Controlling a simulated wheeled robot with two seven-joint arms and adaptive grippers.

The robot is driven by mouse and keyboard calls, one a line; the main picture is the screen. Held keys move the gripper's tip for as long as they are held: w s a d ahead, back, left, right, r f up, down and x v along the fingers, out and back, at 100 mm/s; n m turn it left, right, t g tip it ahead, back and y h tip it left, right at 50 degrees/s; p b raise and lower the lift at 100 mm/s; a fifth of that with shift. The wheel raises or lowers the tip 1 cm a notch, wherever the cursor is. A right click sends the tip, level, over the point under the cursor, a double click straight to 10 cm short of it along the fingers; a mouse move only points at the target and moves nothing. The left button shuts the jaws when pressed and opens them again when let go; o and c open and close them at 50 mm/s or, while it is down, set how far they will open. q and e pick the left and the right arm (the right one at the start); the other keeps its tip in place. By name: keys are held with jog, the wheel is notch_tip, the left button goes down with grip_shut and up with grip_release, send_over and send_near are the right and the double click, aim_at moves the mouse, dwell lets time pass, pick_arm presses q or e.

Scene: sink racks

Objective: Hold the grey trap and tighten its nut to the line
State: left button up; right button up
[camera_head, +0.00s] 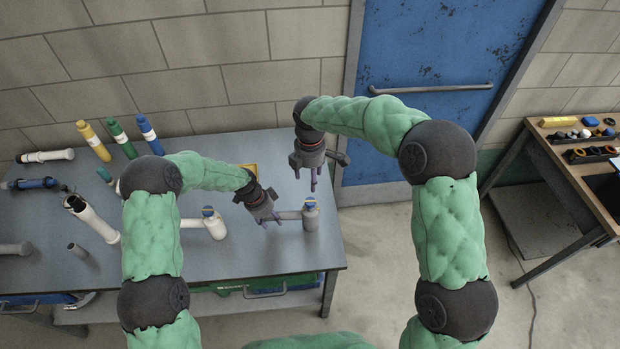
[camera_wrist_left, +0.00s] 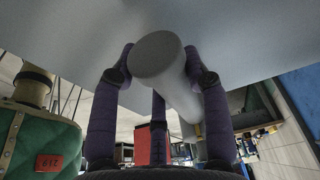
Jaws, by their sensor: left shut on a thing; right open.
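The grey trap (camera_head: 311,219) stands at the right end of the grey workbench, its side pipe pointing left. In the left wrist view the grey pipe end (camera_wrist_left: 158,55) lies between the fingers. My right gripper (camera_head: 313,184) is open and empty, pointing down above the nut. A gap shows between its fingertips and the nut. I cannot read how the nut stands against the line.
A similar white trap (camera_head: 216,227) with a blue top stands left of my left gripper. Yellow (camera_head: 94,141), green (camera_head: 122,138) and blue (camera_head: 150,135) tubes stand at the back. Loose pipes lie at the left. Another table (camera_head: 560,165) stands at far right.

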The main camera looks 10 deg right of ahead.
pick_arm(q)
jog(key=o, duration=1.1)
jog(key=shift+o, duration=0.2)
jog(key=v, duration=1.2)
